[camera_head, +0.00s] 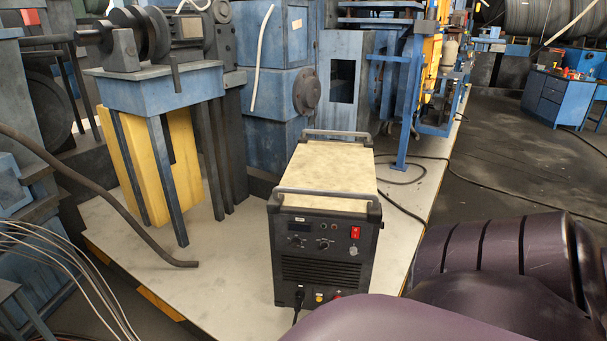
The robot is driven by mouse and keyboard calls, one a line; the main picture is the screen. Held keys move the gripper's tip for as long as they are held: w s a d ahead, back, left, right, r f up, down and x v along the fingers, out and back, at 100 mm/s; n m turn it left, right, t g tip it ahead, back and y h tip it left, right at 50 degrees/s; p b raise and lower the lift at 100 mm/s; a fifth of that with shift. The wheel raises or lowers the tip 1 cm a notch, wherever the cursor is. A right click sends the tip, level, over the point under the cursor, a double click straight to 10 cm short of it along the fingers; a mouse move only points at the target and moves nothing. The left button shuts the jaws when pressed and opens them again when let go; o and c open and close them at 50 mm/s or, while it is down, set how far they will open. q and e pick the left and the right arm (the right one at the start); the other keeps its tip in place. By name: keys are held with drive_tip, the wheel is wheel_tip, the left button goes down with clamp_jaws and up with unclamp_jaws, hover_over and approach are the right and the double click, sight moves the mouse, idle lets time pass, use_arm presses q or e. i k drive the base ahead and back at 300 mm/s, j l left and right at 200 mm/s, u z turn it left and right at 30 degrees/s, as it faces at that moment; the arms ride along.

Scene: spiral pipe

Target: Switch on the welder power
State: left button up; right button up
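The welder (325,220) is a boxy dark unit with a dusty cream top and two grey handles. It stands upright on a pale platform, its front panel facing me. A small red power switch (355,232) sits at the upper right of the panel. Whether it is on or off is too small to tell. Knobs and a small display sit to its left, and a cable plugs in at the lower left. Dark purple rounded parts at the lower right look like my own arm. Neither gripper shows in the head view.
The pale platform (235,283) has free room left of the welder. A bench grinder on a blue stand (160,90) is behind left. A thick hose (95,190) hangs at left. Blue machinery fills the back; a blue cabinet (548,98) stands far right on dark floor.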

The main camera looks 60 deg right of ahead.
sight(355, 231)
drive_tip(key=z, duration=2.1)
